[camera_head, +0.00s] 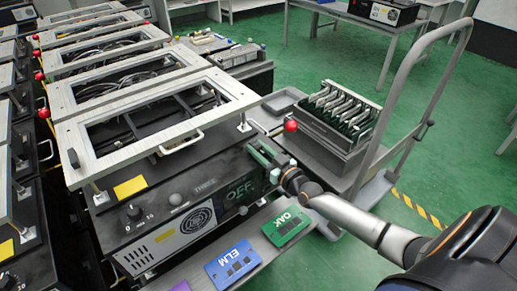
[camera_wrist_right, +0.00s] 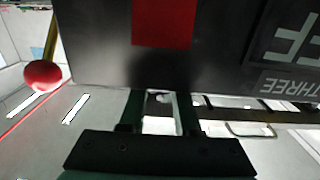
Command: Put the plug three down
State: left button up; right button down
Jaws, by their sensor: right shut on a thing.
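The unit marked THREE (camera_head: 205,185) is a dark box with a silver frame on top, a knob, a fan grille and a display reading OFF. My right gripper (camera_head: 264,158) is at the unit's right front corner, its green fingers beside the front panel. In the right wrist view the two fingers (camera_wrist_right: 160,112) are shut on a small pale piece (camera_wrist_right: 161,100), the plug as far as I can tell. Most of it is hidden by the fingers. The dark panel with a red patch (camera_wrist_right: 163,22) is close beyond them. My left gripper is not in view.
A red ball (camera_head: 290,126) is just behind the gripper; it also shows in the wrist view (camera_wrist_right: 42,75). Green OAK (camera_head: 286,226) and blue ELM (camera_head: 233,265) plates lie in front. A cart with a grey rail and a slotted rack (camera_head: 335,120) stands right.

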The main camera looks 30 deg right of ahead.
jog(key=shift+f, duration=0.35)
jog(key=c, duration=0.6)
grip_release()
jog(key=shift+r, duration=0.1)
